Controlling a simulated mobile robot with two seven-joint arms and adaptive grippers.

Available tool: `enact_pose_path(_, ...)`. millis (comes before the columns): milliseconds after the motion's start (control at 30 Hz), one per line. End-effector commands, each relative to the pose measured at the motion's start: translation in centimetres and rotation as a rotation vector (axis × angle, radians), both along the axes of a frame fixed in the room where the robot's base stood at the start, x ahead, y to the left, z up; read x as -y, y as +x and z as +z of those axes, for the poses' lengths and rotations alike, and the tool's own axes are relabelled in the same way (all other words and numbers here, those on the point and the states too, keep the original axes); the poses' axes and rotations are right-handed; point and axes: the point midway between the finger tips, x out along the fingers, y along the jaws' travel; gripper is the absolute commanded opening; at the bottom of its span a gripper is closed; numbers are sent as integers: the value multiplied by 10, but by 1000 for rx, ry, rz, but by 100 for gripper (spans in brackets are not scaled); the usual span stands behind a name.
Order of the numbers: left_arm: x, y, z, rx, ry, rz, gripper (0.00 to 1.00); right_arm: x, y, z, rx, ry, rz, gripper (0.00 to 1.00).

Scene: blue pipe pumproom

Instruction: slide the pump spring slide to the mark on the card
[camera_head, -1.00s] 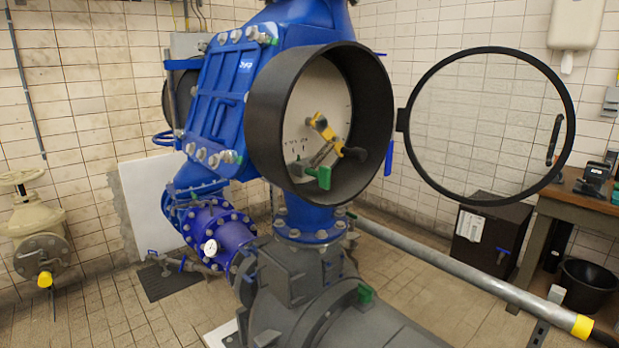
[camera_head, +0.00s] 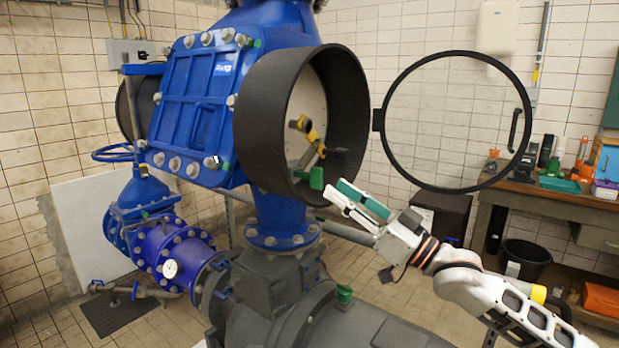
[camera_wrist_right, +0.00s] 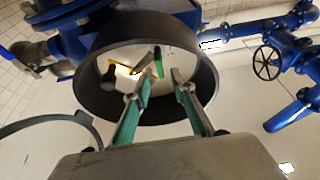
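The black round housing (camera_head: 262,125) on the blue pump stands open. Inside are a pale face (camera_head: 303,95), a yellow lever (camera_head: 308,130) and a green block (camera_head: 316,178) low at the front, likely the slide's handle. The marks on the card are too small to read. My right gripper (camera_head: 335,190) is just outside the housing's lower right rim, close to the green block. In the right wrist view its two green-padded fingers (camera_wrist_right: 161,84) are apart and empty, with the green block (camera_wrist_right: 158,64) beyond the gap between their tips. My left gripper is out of view.
The round glass door (camera_head: 455,120) is swung open to the right of the housing, above my right arm. A workbench (camera_head: 545,203) with tools stands at the right. Grey pump casing (camera_head: 270,305) lies below.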

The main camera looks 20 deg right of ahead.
Motion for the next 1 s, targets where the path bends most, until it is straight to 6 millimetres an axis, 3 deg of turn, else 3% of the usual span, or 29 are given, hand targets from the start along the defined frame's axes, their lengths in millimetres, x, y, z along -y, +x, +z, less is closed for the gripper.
enact_pose_path(400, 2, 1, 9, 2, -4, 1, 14, -34, 43, 23, 1, 1, -1, 25)
enact_pose_path(833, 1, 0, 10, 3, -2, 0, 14, -40, 51, 25, -1, -2, -1, 25)
enact_pose_path(933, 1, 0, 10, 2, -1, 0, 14, -40, 51, 25, -1, -2, -1, 2)
enact_pose_path(1000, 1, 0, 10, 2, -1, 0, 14, -40, 51, 25, -1, -2, -1, 0)
